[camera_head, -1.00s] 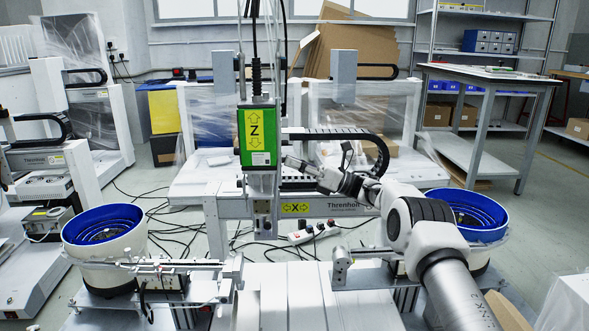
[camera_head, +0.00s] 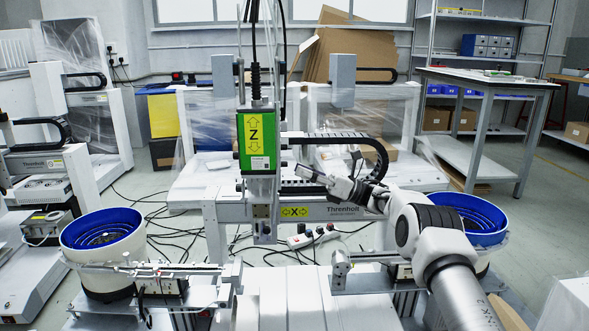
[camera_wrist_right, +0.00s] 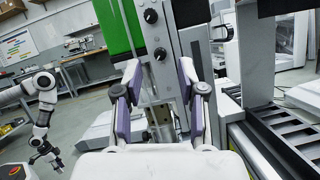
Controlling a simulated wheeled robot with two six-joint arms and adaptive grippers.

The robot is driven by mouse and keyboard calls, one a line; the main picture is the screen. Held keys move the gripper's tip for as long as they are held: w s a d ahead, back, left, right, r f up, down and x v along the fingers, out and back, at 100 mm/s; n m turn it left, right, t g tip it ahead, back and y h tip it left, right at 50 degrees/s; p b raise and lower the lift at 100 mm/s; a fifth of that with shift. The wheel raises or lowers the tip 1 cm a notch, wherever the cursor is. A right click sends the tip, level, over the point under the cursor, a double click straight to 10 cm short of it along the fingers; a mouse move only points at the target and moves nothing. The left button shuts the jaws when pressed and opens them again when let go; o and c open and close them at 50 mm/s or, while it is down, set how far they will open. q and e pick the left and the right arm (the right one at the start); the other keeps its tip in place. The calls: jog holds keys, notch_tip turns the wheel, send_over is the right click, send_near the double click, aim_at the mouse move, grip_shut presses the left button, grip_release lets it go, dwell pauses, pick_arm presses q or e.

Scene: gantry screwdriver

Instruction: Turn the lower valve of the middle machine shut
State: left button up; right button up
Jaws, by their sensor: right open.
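The middle machine is the gantry with the green Z head (camera_head: 256,140); the same green housing is at top left in the right wrist view (camera_wrist_right: 118,25). On its grey side face are two black round knobs, an upper one (camera_wrist_right: 151,16) and the lower valve (camera_wrist_right: 160,54). My right gripper (camera_wrist_right: 159,70) is open, its two purple-padded fingers either side of the lower valve in the picture; contact cannot be told. In the head view my right gripper (camera_head: 304,172) is just right of the head, which hides the valves. My left gripper (camera_wrist_right: 47,154) seems to hang far left, small.
The gantry's X beam (camera_head: 350,209) and black cable chain (camera_head: 350,140) run close by my right arm. Blue-lined feeder bowls stand left (camera_head: 103,231) and right (camera_head: 468,216). In the wrist view a dark slotted rail (camera_wrist_right: 275,135) lies at right.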

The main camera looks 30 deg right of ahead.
jog(key=v, duration=0.9)
